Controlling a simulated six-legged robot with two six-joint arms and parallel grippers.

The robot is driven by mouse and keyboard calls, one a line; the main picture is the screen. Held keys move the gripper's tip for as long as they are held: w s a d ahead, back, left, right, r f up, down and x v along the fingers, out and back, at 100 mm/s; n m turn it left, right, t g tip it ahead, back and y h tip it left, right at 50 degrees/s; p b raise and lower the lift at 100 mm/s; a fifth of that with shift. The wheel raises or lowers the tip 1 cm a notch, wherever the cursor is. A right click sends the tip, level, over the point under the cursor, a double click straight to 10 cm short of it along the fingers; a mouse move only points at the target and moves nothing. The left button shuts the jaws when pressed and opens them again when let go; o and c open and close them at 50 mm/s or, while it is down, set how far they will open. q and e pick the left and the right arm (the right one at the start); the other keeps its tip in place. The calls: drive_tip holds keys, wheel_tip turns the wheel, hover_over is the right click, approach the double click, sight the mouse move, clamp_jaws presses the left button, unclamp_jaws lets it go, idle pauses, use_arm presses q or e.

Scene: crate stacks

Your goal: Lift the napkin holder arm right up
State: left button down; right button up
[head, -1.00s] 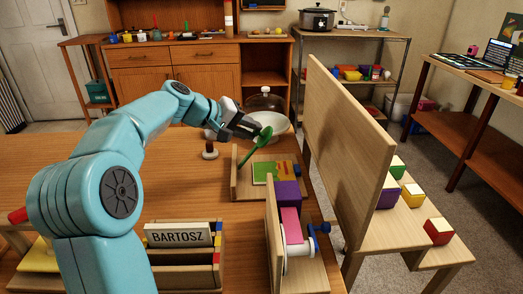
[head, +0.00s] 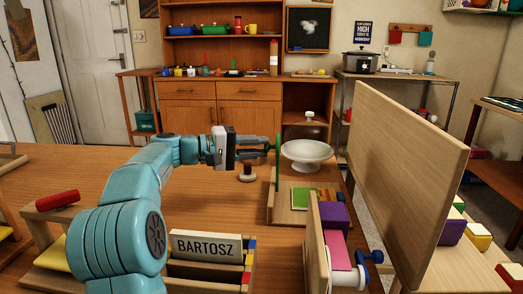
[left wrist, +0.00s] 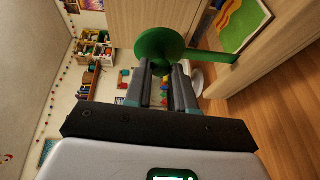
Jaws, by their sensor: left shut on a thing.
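The napkin holder has a wooden base (head: 285,216) with colourful napkins (head: 314,197) lying on it, right of the middle in the head view. Its green arm (head: 277,172) stands about upright at the holder's left side. My left gripper (head: 268,148) reaches in from the left and is shut on the upper part of the green arm. In the left wrist view the arm's round green end (left wrist: 160,43) is at the fingertips (left wrist: 163,68), and its bar runs right beside the napkins (left wrist: 240,22). My right gripper is in neither view.
A white bowl (head: 307,151) stands just behind the holder. A tall wooden panel (head: 405,175) rises to the right. A wooden box with purple and pink blocks (head: 334,216) and a BARTOSZ name box (head: 206,246) are in front. The table left of the holder is mostly clear.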

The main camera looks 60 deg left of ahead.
use_arm(q)
drive_tip(key=shift+s+f, duration=0.1)
drive_tip(key=shift+f, duration=0.3)
drive_tip(key=c, duration=0.9)
unclamp_jaws()
drive_tip(key=shift+c, duration=0.2)
drive_tip(key=shift+r, duration=0.15)
drive_tip(key=p+v, duration=0.4)
drive_tip(key=v, duration=1.2)
drive_tip(key=shift+a, duration=0.1)
